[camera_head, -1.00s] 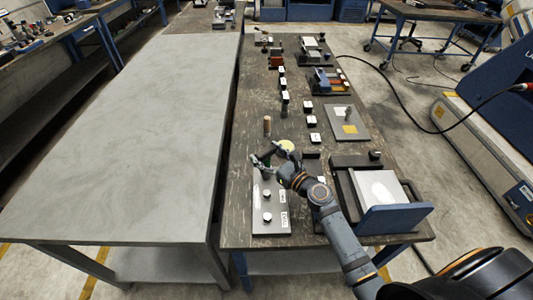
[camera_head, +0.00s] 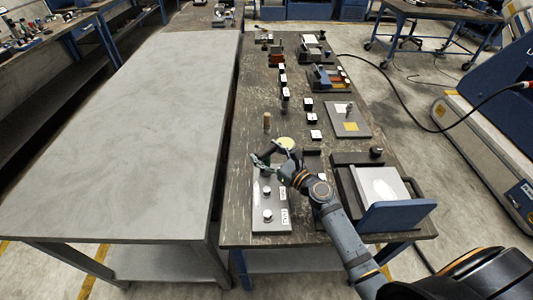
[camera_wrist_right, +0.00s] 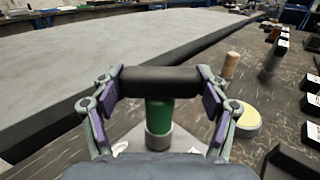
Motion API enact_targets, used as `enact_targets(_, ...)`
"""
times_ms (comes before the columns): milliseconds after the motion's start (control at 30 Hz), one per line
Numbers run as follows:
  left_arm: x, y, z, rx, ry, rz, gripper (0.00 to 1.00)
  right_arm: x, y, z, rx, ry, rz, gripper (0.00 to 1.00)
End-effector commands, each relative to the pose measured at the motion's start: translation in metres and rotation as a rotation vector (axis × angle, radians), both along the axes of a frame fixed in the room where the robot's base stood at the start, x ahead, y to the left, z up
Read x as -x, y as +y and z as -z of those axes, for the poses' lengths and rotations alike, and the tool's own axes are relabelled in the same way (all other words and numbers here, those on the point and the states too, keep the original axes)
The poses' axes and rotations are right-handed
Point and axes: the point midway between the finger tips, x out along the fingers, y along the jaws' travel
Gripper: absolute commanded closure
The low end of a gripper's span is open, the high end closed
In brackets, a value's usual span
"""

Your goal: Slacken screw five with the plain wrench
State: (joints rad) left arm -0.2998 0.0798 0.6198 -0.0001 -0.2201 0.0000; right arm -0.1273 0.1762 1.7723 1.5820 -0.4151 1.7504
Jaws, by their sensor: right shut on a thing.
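In the right wrist view, my right gripper (camera_wrist_right: 158,96) is shut on a black crossbar handle (camera_wrist_right: 160,80), which lies level between its purple pads. A green shaft (camera_wrist_right: 160,114) goes down from the bar into a grey ring (camera_wrist_right: 158,144) over a grey plate; this looks like the wrench. Whether the ring is part of it or a screw head, I cannot tell. In the head view, my right gripper (camera_head: 266,158) is over the far end of the screw plate (camera_head: 272,222). Two light round screw heads (camera_head: 267,190) (camera_head: 267,215) show nearer on it, beside white labels (camera_head: 284,215). My left gripper is out of view.
A pale yellow disc (camera_head: 286,143) and an upright wooden peg (camera_head: 266,121) stand just beyond the gripper. A dark tray with a blue-edged panel (camera_head: 395,213) is at the right. Several small white-topped blocks run up the table. The grey table (camera_head: 120,130) at left is bare.

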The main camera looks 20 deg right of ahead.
Motion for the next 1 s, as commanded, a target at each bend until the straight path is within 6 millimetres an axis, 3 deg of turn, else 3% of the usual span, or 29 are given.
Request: enact_targets(1000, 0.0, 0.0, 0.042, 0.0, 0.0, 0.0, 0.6, -0.001, -0.001, 0.001, 0.0, -0.002, -0.275, 0.76)
